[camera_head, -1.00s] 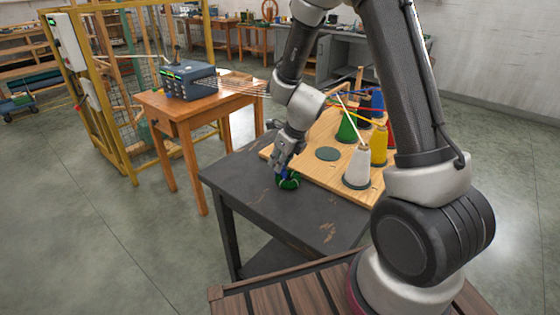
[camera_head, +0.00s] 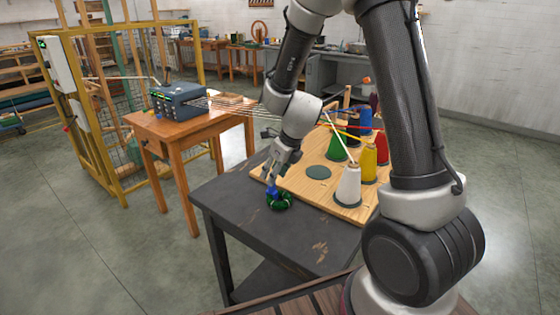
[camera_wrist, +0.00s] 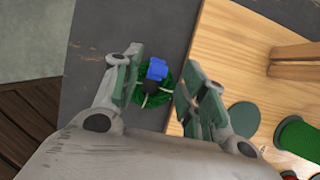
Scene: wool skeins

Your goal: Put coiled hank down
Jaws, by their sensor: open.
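The coiled hank (camera_head: 279,201) is a dark green ring of yarn with pale ties. It lies on the dark table (camera_head: 300,240), close to the left edge of the wooden board (camera_head: 345,213). In the wrist view the hank (camera_wrist: 138,92) sits between my spread fingers, with a blue piece (camera_wrist: 157,69) on top of it. My gripper (camera_head: 275,190) is open just above and around the hank; the wrist view shows a finger on each side (camera_wrist: 152,88). I cannot tell whether either finger touches the yarn.
The board bears several cones, among them white (camera_head: 348,186), yellow (camera_head: 369,163) and green (camera_head: 336,147), with threads rising from them. A round dark green pad (camera_head: 318,172) on it is bare. A wooden table (camera_head: 190,128) with a blue-grey box (camera_head: 180,101) stands left. The dark table's front is clear.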

